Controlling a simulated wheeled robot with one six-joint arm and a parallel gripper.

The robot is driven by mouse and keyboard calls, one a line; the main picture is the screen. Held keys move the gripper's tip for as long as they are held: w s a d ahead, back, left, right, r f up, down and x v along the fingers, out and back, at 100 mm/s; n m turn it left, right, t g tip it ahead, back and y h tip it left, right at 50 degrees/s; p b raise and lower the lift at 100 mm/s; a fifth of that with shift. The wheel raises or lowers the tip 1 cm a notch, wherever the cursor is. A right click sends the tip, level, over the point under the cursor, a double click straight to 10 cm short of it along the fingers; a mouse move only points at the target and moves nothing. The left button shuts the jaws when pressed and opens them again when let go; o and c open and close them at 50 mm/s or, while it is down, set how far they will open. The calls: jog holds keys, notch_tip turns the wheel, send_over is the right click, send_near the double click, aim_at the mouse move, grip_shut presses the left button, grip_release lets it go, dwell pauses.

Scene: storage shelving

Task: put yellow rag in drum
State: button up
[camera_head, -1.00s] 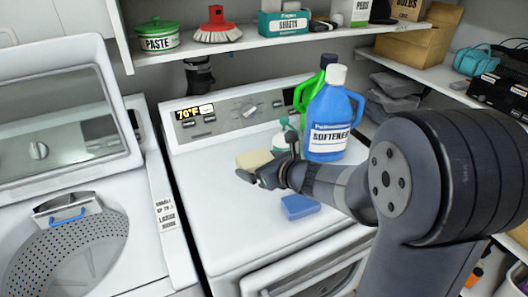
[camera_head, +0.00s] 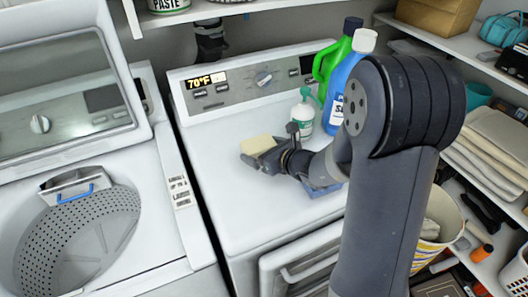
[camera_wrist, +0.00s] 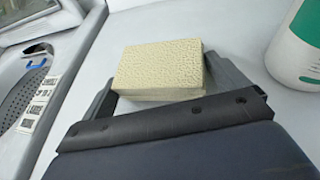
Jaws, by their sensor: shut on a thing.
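The yellow rag (camera_head: 258,144) is a pale yellow, textured folded block above the white top of the right-hand machine. My gripper (camera_head: 260,153) is shut on it. The wrist view shows the rag (camera_wrist: 160,66) between my two grey fingers (camera_wrist: 160,92). I cannot tell how far it is above the surface. The drum (camera_head: 80,232) is the perforated grey tub of the open washer at left, with a blue-handled part at its rim. Its bottom is partly in shade. My gripper is to the right of the drum.
A white spray bottle (camera_head: 303,115) stands close right of my gripper, with blue (camera_head: 350,80) and green (camera_head: 325,68) bottles behind it. The washer lid (camera_head: 65,95) stands raised. The machine top toward the washer is clear.

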jog(key=shift+f, duration=0.4)
jog(key=shift+f, duration=0.1)
jog(key=shift+f+b, duration=0.1)
jog(key=shift+b, duration=0.2)
jog(key=o, duration=0.7)
